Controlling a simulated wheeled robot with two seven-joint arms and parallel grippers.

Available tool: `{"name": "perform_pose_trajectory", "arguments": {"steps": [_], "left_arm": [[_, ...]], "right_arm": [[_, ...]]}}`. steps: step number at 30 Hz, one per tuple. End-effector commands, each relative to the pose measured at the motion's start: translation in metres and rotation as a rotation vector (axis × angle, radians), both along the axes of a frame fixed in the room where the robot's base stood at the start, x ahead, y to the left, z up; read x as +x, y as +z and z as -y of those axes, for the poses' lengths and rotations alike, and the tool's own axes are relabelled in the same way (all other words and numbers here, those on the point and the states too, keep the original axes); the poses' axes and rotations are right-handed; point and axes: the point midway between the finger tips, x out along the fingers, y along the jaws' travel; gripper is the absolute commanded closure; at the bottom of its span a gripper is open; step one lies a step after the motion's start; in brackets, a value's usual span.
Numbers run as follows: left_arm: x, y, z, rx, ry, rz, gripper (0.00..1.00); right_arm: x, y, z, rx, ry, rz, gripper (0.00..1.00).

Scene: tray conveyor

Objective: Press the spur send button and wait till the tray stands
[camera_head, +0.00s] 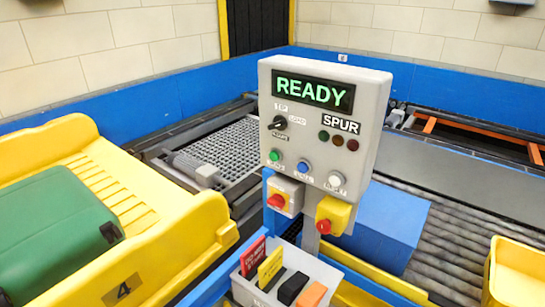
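The grey control panel (350,150) stands upright in the middle, its display (312,92) reading READY in green. Below sit a black selector knob (278,122) and a SPUR label (341,124) over three dark lamps. A row of buttons runs along the bottom: green (274,155), blue (303,166) and white (336,179). Their small labels are too blurred to read, so I cannot tell which is spur send. A yellow tray (123,290) marked 4 holds a green case (55,245) at the left. Neither gripper is in view.
Red mushroom buttons (277,201) (324,227) sit below the panel. A holder (300,265) with coloured cards stands in front. A roller conveyor (440,250) runs at the right, with a blue box (385,225) and another yellow tray (515,270).

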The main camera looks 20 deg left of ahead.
Motion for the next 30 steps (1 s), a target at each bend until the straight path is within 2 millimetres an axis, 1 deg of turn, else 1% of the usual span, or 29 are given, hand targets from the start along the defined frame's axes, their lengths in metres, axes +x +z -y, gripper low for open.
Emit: {"name": "perform_pose_trajectory", "arguments": {"steps": [1, 5, 30], "left_arm": [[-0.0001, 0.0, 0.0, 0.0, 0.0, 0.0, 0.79], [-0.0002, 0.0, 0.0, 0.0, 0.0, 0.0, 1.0], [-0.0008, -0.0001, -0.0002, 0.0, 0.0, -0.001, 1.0]], "right_arm": [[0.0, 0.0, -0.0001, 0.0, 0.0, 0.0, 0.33], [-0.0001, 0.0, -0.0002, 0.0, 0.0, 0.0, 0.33], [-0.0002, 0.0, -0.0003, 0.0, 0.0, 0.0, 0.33]]}}
